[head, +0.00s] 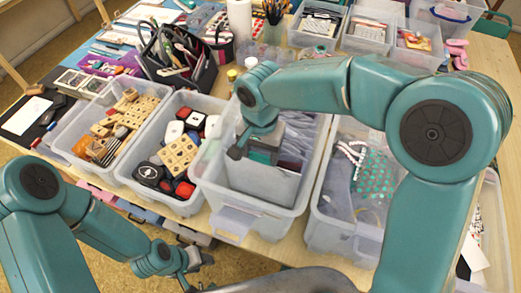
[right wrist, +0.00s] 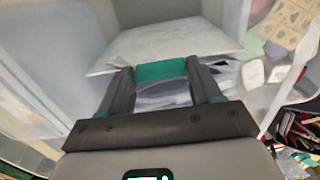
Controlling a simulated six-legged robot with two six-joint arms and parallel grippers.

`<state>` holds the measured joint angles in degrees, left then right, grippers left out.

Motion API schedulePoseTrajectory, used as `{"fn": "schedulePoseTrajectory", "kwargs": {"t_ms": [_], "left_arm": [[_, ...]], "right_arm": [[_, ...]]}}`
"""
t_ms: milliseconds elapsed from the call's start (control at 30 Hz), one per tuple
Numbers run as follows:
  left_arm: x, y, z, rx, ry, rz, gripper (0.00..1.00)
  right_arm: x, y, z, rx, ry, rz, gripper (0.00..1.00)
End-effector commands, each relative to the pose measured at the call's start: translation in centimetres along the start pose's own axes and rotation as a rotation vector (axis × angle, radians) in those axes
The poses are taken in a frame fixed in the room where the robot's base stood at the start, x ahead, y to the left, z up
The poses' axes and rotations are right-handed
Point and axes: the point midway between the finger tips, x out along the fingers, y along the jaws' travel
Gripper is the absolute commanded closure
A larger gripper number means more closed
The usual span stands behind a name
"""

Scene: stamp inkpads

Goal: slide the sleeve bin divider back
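The clear sleeve bin (head: 209,187) stands in the middle of the row of bins. It holds a pale upright panel (head: 262,184), apparently the divider, with greyish clear sleeves (head: 296,140) behind it. My right gripper (head: 262,153) is down in this bin at the panel's top. In the right wrist view my right gripper's fingers (right wrist: 163,80) stand apart. A teal band (right wrist: 160,70) spans between their tips, with sleeves (right wrist: 163,94) below it and a white panel (right wrist: 165,40) beyond. Contact with the divider cannot be told. My left gripper (head: 190,265) is low at the left, outside the bins.
Bins of wooden stamps (head: 118,122) and of inkpads (head: 180,153) stand to the left. A bin with a green dotted bag (head: 378,180) stands close on the right. A dark tool caddy (head: 178,55) and several clear bins fill the back. The table is crowded.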

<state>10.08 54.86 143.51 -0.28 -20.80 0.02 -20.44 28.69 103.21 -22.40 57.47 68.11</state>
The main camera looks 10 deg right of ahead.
Motion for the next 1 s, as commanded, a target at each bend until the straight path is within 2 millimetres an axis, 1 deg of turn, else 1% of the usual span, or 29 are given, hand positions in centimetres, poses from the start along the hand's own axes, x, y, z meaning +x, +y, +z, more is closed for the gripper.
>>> {"fn": "schedulePoseTrajectory", "kwargs": {"t_ms": [33,67,167,267,300,400,500,600,833,867,900,933,1000], "left_arm": [[0.0,0.0,0.0,0.0,0.0,0.0,0.57],[0.0,0.0,0.0,0.0,0.0,0.0,0.57],[0.4,-0.1,0.0,0.0,0.0,0.0,0.57],[1.5,-0.5,0.0,0.0,0.0,0.0,0.57],[1.9,-0.7,0.0,0.0,0.0,0.0,0.57],[2.5,-0.9,0.0,0.0,0.0,0.0,0.57],[2.8,-1.0,-0.1,0.0,0.0,0.0,0.57],[2.7,-1.0,-0.1,0.0,0.0,0.0,0.57],[2.6,-0.9,-0.1,0.0,0.0,0.0,0.57],[2.6,-0.9,-0.1,0.0,0.0,0.0,0.57],[2.6,-0.9,-0.1,0.0,0.0,0.0,0.57],[2.6,-0.9,-0.1,0.0,0.0,0.0,0.57],[2.6,-0.9,-0.1,0.0,0.0,0.0,0.57]], "right_arm": [[0.0,0.0,0.0,0.0,0.0,-0.001,0.85],[0.0,0.0,0.0,0.0,0.0,-0.001,0.91],[0.1,0.0,0.5,-0.001,0.001,-0.001,0.91],[0.4,-0.1,2.3,-0.005,0.002,-0.002,0.91],[0.4,-0.1,3.2,-0.006,0.002,-0.002,0.91],[0.3,-0.1,5.1,-0.004,0.001,-0.003,0.91],[0.1,-0.1,6.2,-0.003,0.001,-0.002,0.91],[-0.1,0.0,6.6,0.0,0.001,-0.002,0.91],[-0.1,0.0,6.5,0.001,0.001,-0.002,0.91],[-0.1,0.0,6.5,0.001,0.001,-0.002,0.27],[-0.1,0.0,6.5,0.001,0.001,-0.002,0.14],[-0.1,0.0,6.5,0.0,0.001,-0.002,0.11],[-0.1,0.0,6.5,0.0,0.001,-0.002,0.11]]}}
